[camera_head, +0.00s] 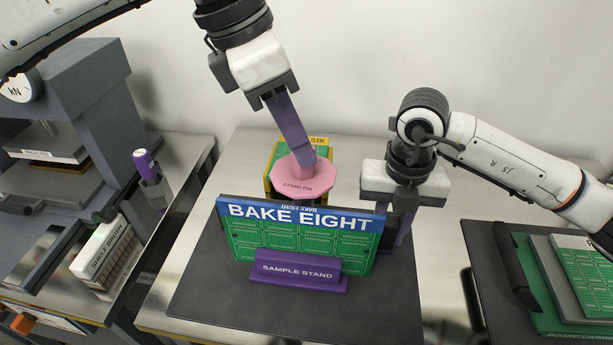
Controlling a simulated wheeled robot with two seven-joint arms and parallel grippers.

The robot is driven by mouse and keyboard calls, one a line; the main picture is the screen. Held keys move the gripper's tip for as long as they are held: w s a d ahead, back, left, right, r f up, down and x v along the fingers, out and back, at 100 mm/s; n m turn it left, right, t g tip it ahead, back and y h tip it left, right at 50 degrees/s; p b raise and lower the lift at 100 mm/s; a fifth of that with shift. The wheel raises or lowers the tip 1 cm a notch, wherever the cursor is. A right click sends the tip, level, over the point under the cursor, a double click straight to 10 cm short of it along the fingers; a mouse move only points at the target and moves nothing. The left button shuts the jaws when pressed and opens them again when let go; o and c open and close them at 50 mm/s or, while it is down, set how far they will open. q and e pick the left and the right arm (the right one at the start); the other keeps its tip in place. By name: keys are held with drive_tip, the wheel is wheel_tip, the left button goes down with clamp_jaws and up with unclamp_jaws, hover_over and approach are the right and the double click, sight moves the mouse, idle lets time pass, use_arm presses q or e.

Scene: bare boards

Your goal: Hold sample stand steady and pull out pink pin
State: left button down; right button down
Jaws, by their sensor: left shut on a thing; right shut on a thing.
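The sample stand (297,268) has a purple labelled base with an upright green board (300,238) reading BAKE EIGHT, on a dark mat. The pink pin (303,183), a wide disc marked STAND PIN with a stem on top, is just behind the board. My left gripper (301,158) comes down from above and is shut on the pin's stem. My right gripper (402,228) points down at the board's right edge and is shut on the sample stand there. Its contact is partly hidden. The pin's underside is hidden too.
A yellow-edged green board marked SIX (318,141) stands behind the pin. A dark mat (215,300) lies under the stand. A grey press (75,120), purple-capped bottle (146,163) and shelf brush (102,250) are left. A board carrier (560,325) is right.

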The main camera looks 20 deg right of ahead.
use_arm(q)
drive_tip(key=shift+r, duration=3.15)
use_arm(e)
drive_tip(key=c, duration=1.4)
unclamp_jaws()
wheel_tip(320, 180, up, 11)
drive_tip(key=shift+f, duration=0.15)
drive_tip(key=shift+r, duration=0.65)
